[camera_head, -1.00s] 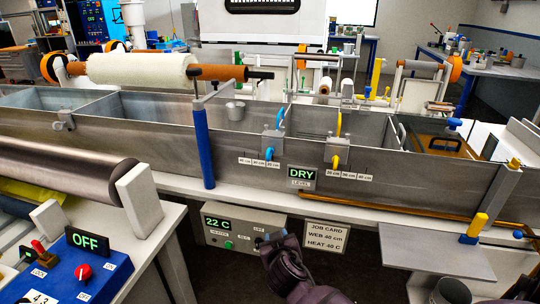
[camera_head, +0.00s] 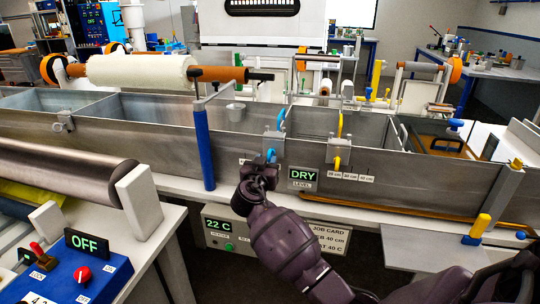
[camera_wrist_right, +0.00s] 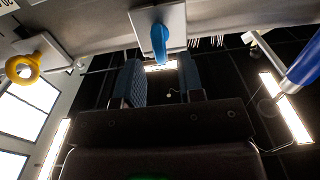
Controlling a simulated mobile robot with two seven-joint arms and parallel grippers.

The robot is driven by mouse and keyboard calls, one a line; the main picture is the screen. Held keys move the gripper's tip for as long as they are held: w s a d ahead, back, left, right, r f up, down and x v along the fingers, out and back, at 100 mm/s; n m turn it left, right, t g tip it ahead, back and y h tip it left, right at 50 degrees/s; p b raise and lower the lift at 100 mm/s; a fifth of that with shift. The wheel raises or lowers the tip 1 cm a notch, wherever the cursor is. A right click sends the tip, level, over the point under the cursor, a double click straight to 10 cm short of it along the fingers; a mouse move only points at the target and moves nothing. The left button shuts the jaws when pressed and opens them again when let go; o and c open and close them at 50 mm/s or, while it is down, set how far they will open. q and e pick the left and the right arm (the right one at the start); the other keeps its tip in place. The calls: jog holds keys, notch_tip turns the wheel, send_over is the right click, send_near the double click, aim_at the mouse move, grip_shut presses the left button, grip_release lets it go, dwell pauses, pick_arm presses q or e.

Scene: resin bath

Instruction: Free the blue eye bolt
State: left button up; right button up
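The blue eye bolt (camera_head: 271,153) sits low on the front wall of the long metal bath, under a grey bracket (camera_head: 273,143). A blue curved handle (camera_head: 282,120) rises above the bracket. My right gripper (camera_head: 264,162) is just below and in front of the bolt, partly covering it. In the right wrist view the blue bolt (camera_wrist_right: 160,42) hangs from a plate, seen edge-on. The open gripper fingers (camera_wrist_right: 160,82) stand apart on either side below it, with no visible contact. My left gripper is not in view.
A yellow eye bolt (camera_head: 337,162) sits on a similar bracket to the right; its ring (camera_wrist_right: 24,66) also shows in the wrist view. A blue post (camera_head: 203,148) stands left of the gripper. A DRY display (camera_head: 303,175) is close on the right.

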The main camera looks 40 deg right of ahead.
aim_at(270, 155)
jog(key=shift+x, duration=2.4)
jog(key=shift+c, duration=0.3)
grip_shut()
